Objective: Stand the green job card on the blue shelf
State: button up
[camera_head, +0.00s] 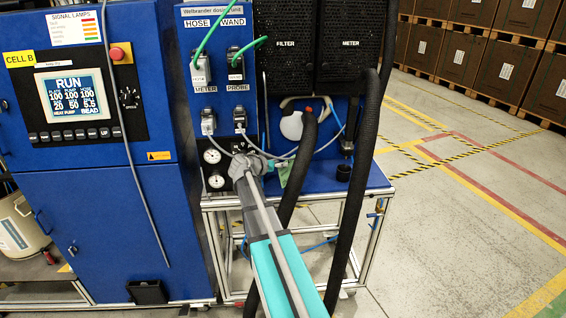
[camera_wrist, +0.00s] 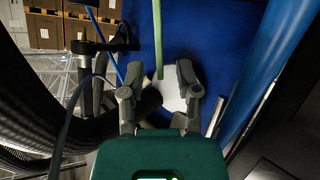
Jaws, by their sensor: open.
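The green job card (camera_head: 284,172) shows as a small green patch just right of my gripper (camera_head: 258,163), over the blue shelf (camera_head: 322,178). In the wrist view the card (camera_wrist: 157,40) is a thin green strip, seen nearly edge-on. Its near end lies at the gap between the fingertips of my gripper (camera_wrist: 160,80). The fingers are open, with room on both sides of the strip. The blue surface (camera_wrist: 220,45) lies beyond them. I cannot tell whether the card touches the shelf.
Thick black hoses (camera_head: 361,180) hang in front of the shelf's right part. Gauges (camera_head: 213,156) and cables are close on the left. The floor at right (camera_head: 450,230) is clear.

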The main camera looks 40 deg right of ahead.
jog(key=p+v, duration=0.2)
jog(key=v, duration=0.6)
jog(key=shift+a+p, duration=0.2)
jog(key=shift+p, duration=0.1)
jog(key=shift+s, duration=0.1)
jog(key=s+a+f+n+y, duration=0.4)
jog(key=s+a, duration=0.1)
jog(key=a, duration=0.5)
jog(key=s+a+f+n+g+y, duration=0.1)
jog(key=s+a+f+n+y, duration=0.2)
jog(key=a, duration=0.8)
jog(key=s+a+f+n+y, duration=0.4)
jog(key=s+a+n+y, duration=0.2)
jog(key=a, duration=0.5)
jog(key=shift+s+f+g, duration=0.3)
jog(key=shift+s+g, duration=0.1)
jog(key=shift+s, duration=0.55)
jog(key=shift+a, duration=0.1)
jog(key=shift+r, duration=0.1)
notch_tip(320, 180, up, 9)
jog(key=p, duration=0.9)
